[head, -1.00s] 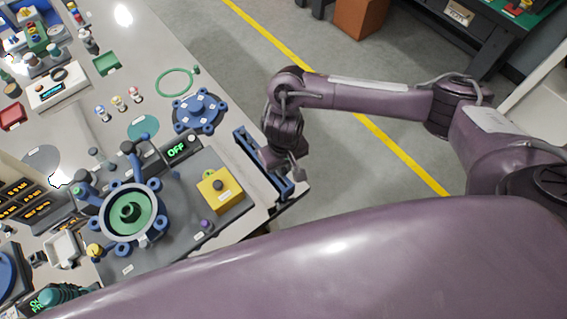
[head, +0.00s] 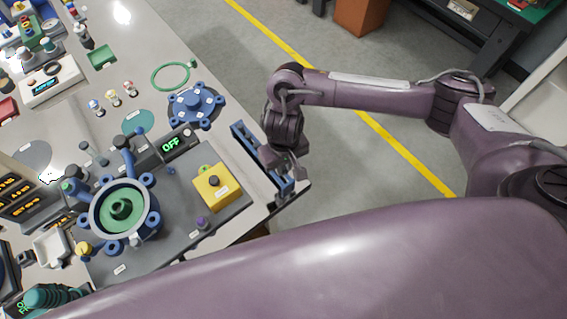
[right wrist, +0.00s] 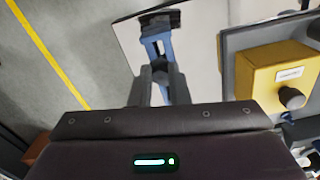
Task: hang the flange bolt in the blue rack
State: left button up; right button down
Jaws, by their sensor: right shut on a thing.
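The blue rack (head: 240,134) stands at the bench's right edge, long and narrow. My right gripper (head: 283,171) is at the rack's near end and covers part of it. In the right wrist view the right gripper (right wrist: 160,86) is shut on a small dark grey piece, the flange bolt (right wrist: 160,68), largely hidden between the fingers. The blue rack (right wrist: 157,42) lies just beyond the fingertips there. I cannot tell whether the bolt touches the rack. My left gripper is not in view.
A yellow box with a dark knob (head: 214,187) stands left of the rack, on a grey plate. A blue flanged part (head: 192,104) and a green ring (head: 171,77) lie farther back. A blue clamp fixture (head: 122,208) is at left. Open floor lies right of the bench.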

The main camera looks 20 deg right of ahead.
aim_at(284, 169)
jog(key=shift+f, duration=0.15)
jog(key=shift+f, duration=0.8)
jog(key=shift+f, duration=0.3)
jog(key=shift+f, duration=0.35)
jog(key=shift+f, duration=0.45)
jog(key=c, duration=1.3)
grip_release()
